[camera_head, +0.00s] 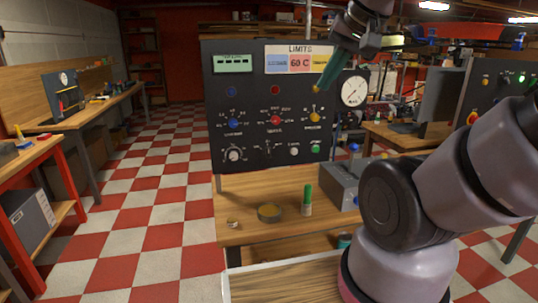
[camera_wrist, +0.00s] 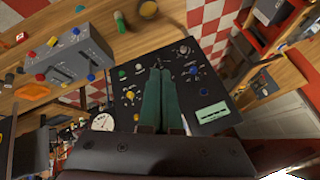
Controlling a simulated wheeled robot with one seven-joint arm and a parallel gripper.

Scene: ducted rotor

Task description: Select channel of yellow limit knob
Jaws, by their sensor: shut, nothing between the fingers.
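The black control panel (camera_head: 260,160) stands upright behind the bench and carries a row of blue, red and yellow knobs. The yellow limit knob (camera_head: 315,117) is at the right of that row, with tick marks around it. A yellow lamp (camera_head: 315,89) sits above it. My gripper (camera_head: 321,87) has green fingers, shut and empty, slanting down in front of the panel's upper right, above the yellow knob in the picture. In the wrist view the shut fingers (camera_wrist: 160,72) cover part of the panel, which appears turned upside down. Contact with the panel cannot be told.
The blue knob (camera_head: 234,124) and red knob (camera_head: 275,120) are left of the yellow one. A round gauge (camera_head: 354,91) is at the right. A green-capped bottle (camera_head: 307,200), a round tin (camera_head: 269,212) and a grey box (camera_head: 341,185) stand on the bench below.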

